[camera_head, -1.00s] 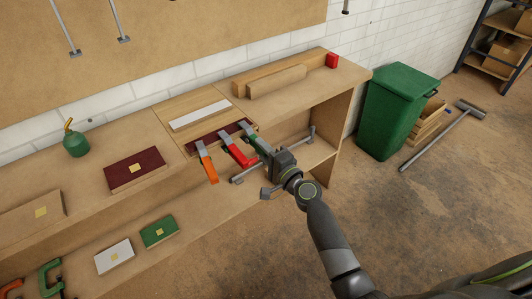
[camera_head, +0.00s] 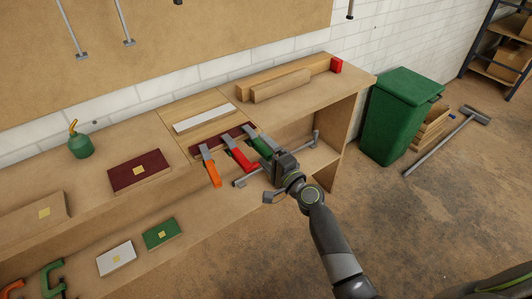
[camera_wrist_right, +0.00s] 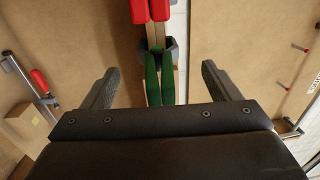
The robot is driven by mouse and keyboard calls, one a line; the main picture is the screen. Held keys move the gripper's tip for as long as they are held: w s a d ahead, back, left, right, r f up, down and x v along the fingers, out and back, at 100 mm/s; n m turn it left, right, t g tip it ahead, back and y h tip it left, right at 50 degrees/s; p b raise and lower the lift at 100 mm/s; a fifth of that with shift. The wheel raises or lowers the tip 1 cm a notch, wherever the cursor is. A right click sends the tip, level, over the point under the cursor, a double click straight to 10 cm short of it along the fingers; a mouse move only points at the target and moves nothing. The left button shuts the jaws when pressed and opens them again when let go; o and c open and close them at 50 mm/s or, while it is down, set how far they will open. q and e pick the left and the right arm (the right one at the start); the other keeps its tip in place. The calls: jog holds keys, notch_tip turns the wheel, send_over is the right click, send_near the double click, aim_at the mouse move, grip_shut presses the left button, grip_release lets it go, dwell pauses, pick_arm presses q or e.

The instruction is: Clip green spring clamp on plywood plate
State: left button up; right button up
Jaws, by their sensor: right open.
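The green spring clamp (camera_head: 261,146) is at the right end of the dark red plywood plate (camera_head: 220,137), its grey jaws at the plate's front edge and its handles sticking out over the bench front. In the wrist view its green handles (camera_wrist_right: 160,78) lie between the fingers of my right gripper (camera_wrist_right: 162,88), with a gap on both sides. My right gripper is open and also shows in the head view (camera_head: 276,157), close in front of the handles. Whether the jaws grip the plate fully cannot be told. My left gripper is not in view.
A red clamp (camera_head: 241,156) and an orange clamp (camera_head: 211,170) sit along the same plate edge, left of the green one. A white strip (camera_head: 204,117) lies behind. A wooden beam (camera_head: 280,84) lies farther right. A green bin (camera_head: 398,115) stands beyond the bench end.

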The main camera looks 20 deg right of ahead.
jog(key=shift+o, duration=1.3)
jog(key=shift+s, duration=0.1)
jog(key=r+b+v, duration=0.1)
jog(key=b+v, duration=0.2)
jog(key=v, duration=1.4)
jog(key=s+d+f+n+g+h+p, duration=0.1)
jog(key=s+d+f+n+g+h, duration=0.2)
jog(key=f, duration=0.8)
jog(key=s+d+f+n+g+h+p, duration=0.1)
jog(key=s+f+g, duration=0.25)
jog(key=f, duration=0.85)
jog(key=s+d+f+n+g+h, duration=0.1)
jog(key=s+d+f+g+h, duration=0.2)
jog(key=f, duration=0.8)
jog(key=s+f+n+g+p, duration=0.1)
jog(key=s+f+n+g, duration=0.2)
jog(key=s+f, duration=0.4)
jog(key=s+d+f+n+g+p, duration=0.1)
jog(key=s+f+n+g, duration=0.2)
jog(key=s, duration=1.9)
notch_tip(320, 180, down, 5)
jog(key=n, duration=0.2)
jog(key=shift+d+n+g, duration=0.15)
jog(key=shift+n+g, duration=0.15)
jog(key=shift+g, duration=0.05)
jog(key=shift+s, duration=0.1)
